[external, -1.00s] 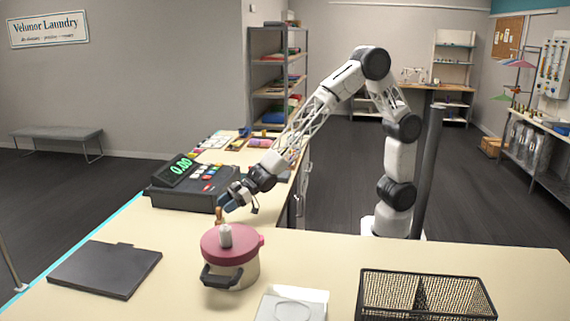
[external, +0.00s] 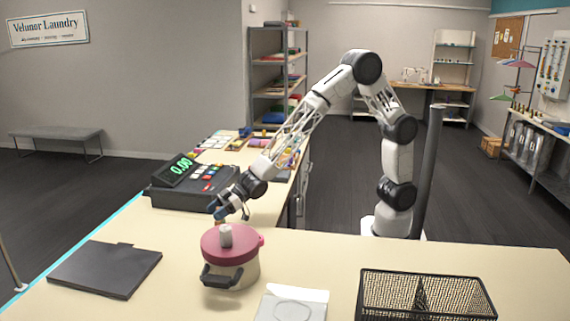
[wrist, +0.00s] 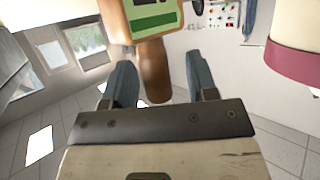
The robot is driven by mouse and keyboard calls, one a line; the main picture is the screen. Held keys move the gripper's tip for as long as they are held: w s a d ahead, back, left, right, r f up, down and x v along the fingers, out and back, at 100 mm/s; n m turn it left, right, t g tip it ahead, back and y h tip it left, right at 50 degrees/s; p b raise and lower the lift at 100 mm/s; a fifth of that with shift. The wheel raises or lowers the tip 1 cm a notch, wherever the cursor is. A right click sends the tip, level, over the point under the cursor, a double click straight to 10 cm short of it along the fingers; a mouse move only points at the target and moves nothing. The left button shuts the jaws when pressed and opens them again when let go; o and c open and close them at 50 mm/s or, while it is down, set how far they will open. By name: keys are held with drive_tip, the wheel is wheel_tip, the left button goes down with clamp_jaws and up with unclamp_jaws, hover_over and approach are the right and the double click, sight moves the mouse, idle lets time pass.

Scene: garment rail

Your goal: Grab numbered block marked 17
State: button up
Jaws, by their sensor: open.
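My gripper (external: 226,211) is over the counter, just behind the pot with the pink lid in the external view. In the wrist view its two blue-grey fingers (wrist: 160,78) are open, one on each side of a brown wooden piece (wrist: 155,70). This piece has a rounded stem and a wider head with a green and cream face (wrist: 153,17), cut off by the top edge. I cannot read a number on it, nor tell whether it is the block marked 17. In the external view it is mostly hidden by my gripper and the pot.
The pot (external: 231,270) with a pink lid and pale knob stands close in front of my gripper. The black cash register (external: 187,195) is just behind left. A dark flat panel (external: 105,268), a white flat item (external: 291,304) and a black mesh basket (external: 428,295) lie on the counter.

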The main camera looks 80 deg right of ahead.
drive_tip(key=shift+w+a+f, duration=0.1)
drive_tip(key=shift+w+a, duration=0.05)
drive_tip(key=shift+w, duration=0.05)
idle(0.5)
clamp_jaws()
